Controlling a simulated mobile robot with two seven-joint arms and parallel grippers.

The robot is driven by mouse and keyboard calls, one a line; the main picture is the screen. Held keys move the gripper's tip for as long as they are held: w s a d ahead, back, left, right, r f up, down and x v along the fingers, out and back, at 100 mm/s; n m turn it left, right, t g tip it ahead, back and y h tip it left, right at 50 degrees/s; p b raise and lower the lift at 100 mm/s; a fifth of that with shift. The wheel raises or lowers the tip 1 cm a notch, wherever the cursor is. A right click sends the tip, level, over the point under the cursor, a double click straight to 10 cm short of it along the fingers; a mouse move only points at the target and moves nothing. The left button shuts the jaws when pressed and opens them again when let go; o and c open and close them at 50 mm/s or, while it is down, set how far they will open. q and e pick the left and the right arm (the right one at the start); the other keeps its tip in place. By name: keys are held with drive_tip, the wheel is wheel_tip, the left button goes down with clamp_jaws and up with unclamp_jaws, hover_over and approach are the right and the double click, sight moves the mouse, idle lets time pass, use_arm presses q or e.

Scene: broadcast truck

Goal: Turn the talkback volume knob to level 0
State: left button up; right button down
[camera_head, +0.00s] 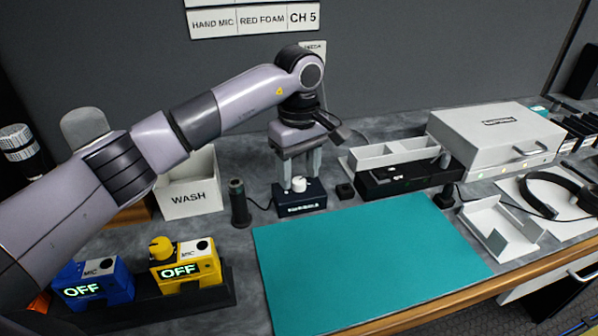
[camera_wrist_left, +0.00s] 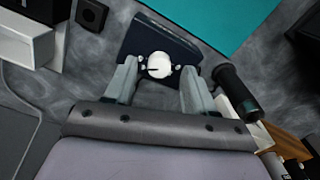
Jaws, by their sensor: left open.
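The talkback volume knob (camera_head: 299,184) is a white round knob on top of a small dark navy box (camera_head: 301,201) behind the teal mat. My left gripper (camera_head: 299,179) points down over the box, its two fingers on either side of the knob and apart from each other. In the left wrist view the knob (camera_wrist_left: 159,65) shows a dark pointer line and lies just beyond and between the open fingertips (camera_wrist_left: 160,72). I cannot tell whether either finger touches it. The level marks cannot be read. My right gripper is not in view.
Blue (camera_head: 93,284) and yellow (camera_head: 187,267) MIC units reading OFF are front left. The teal mat (camera_head: 365,262) is bare.

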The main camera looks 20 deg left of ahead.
use_arm(q)
drive_tip(key=shift+f, duration=0.7)
clamp_jaws()
